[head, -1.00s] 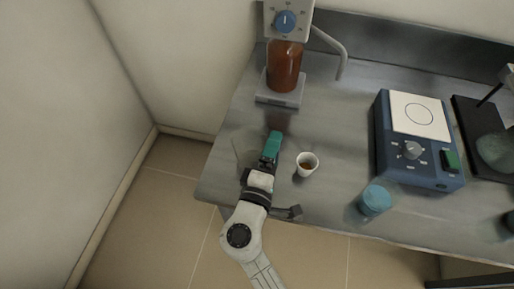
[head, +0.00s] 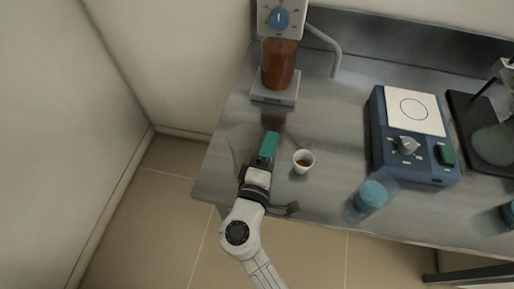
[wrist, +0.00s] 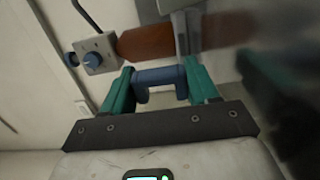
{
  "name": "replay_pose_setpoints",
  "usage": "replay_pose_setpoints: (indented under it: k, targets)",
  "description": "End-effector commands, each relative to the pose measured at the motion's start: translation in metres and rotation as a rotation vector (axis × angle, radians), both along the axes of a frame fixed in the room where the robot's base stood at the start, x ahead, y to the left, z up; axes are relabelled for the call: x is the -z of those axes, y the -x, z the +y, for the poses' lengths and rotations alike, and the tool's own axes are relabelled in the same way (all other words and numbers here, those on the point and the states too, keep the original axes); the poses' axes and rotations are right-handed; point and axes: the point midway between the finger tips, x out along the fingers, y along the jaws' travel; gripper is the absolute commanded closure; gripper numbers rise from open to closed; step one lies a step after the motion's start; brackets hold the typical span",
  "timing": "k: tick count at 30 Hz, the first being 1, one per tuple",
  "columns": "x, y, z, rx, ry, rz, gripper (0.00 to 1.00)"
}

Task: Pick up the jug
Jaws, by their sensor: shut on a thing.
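My gripper (head: 268,146), with teal fingers, is over the left part of the steel bench in the head view. In the wrist view my gripper (wrist: 159,68) is shut on a blue handle-like part, which I take for the jug's handle (wrist: 160,78). The rest of the jug is hard to make out. Faint see-through outlines beside the gripper in the head view may be its body.
A small white cup (head: 304,161) with brown contents stands just right of my gripper. A blue-lidded jar (head: 371,195) and a blue hotplate device (head: 411,140) are to the right.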

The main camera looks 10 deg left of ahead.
Motion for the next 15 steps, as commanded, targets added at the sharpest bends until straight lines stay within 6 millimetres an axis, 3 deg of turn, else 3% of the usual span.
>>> replay_pose_setpoints:
  k: [8,12,15]
  targets:
    - [-0.009,0.0,0.0,0.0,-0.002,-0.001,0.76]
    - [-0.031,0.0,0.0,-0.001,-0.006,-0.004,0.76]
    - [-0.051,0.017,-0.004,-0.003,-0.003,-0.002,0.76]
